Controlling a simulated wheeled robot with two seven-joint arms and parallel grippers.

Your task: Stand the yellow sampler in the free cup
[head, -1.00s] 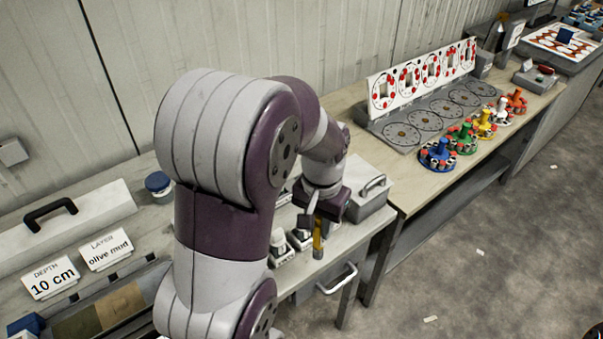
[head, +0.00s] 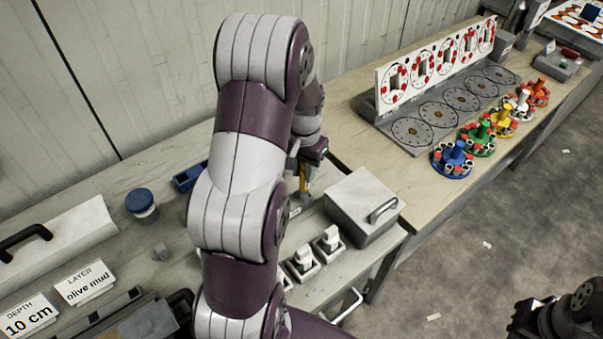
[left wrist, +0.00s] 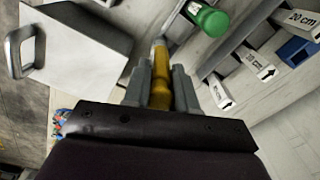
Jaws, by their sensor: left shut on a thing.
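My left gripper (head: 300,178) is over the back bench, left of the grey box. It is shut on the yellow sampler (head: 304,184), which hangs roughly upright below it. In the left wrist view the sampler (left wrist: 160,90) sits between both fingers, its pale end pointing away from the gripper. Two square cups (head: 303,264) (head: 329,243) holding white-topped pieces stand at the bench's front; another is partly hidden by my arm. I cannot make out a free cup.
A grey box with a handle (head: 364,208) stands close right of the gripper. A blue-lidded jar (head: 141,203) and a blue tray (head: 190,176) are to the left.

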